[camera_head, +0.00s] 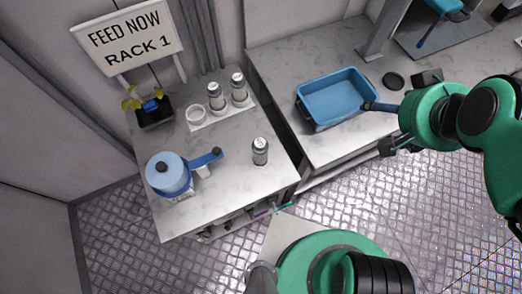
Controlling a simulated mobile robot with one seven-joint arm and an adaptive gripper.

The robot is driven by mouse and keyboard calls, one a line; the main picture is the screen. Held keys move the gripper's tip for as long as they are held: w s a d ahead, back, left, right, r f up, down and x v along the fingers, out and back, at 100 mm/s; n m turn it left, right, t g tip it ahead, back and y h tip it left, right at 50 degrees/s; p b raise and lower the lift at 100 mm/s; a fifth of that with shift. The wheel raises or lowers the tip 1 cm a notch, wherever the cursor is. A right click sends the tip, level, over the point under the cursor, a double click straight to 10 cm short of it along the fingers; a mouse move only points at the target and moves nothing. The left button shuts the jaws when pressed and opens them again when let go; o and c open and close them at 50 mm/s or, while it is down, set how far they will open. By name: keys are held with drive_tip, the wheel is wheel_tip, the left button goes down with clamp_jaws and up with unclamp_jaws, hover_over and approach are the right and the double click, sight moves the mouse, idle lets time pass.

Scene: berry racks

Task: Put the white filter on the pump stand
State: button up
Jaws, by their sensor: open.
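A blue pump (168,174) with a dark knob and a blue handle stands at the front left of the left table. A small white piece (203,171) shows beside it under the handle; I cannot tell whether it belongs to the stand. A white ring-shaped piece (196,115) sits on a pale pad at the back; I cannot tell whether it is the white filter. A grey-white canister (260,151) stands alone near the table's right edge. My gripper (376,128) is open and empty, near the right table's front edge, far right of the pump.
Two more canisters (227,92) stand on the pad (207,125). A plant in a black pot (154,115) and the sign "FEED NOW RACK 1" (128,38) are at the back left. An empty-looking blue tray (322,117) lies on the right table. A gap separates the tables.

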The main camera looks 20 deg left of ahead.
drive_tip(key=w+a+f+n+t+y, duration=0.1)
drive_tip(key=w+a+f+n+y, duration=0.15)
drive_tip(key=a+f, duration=0.8)
drive_tip(key=n+t+y+b, duration=0.1)
drive_tip(key=y+b, duration=0.1)
drive_tip(key=y, duration=0.1)
hover_over(265, 154)
drive_tip(key=w+d, duration=0.2)
drive_tip(key=w, duration=0.1)
wheel_tip(265, 154, down, 13)
drive_tip(key=s+f, duration=0.2)
drive_tip(key=s+f+n+t, duration=0.1)
drive_tip(key=s+f, duration=0.1)
drive_tip(key=f, duration=0.1)
drive_tip(key=s+f+n+t, duration=0.1)
drive_tip(key=f, duration=0.2)
drive_tip(key=shift+s+d+y, duration=0.15)
drive_tip(key=shift+s+y, duration=0.2)
drive_tip(key=shift+s, duration=0.05)
drive_tip(key=shift+s+d+f+n+t+b, duration=0.25)
drive_tip(key=shift+s+d+f+t+b, duration=0.05)
drive_tip(key=shift+s, duration=0.1)
drive_tip(key=shift+b+x, duration=0.35)
drive_tip(key=shift+x, duration=0.9)
drive_tip(key=shift+a, duration=0.1)
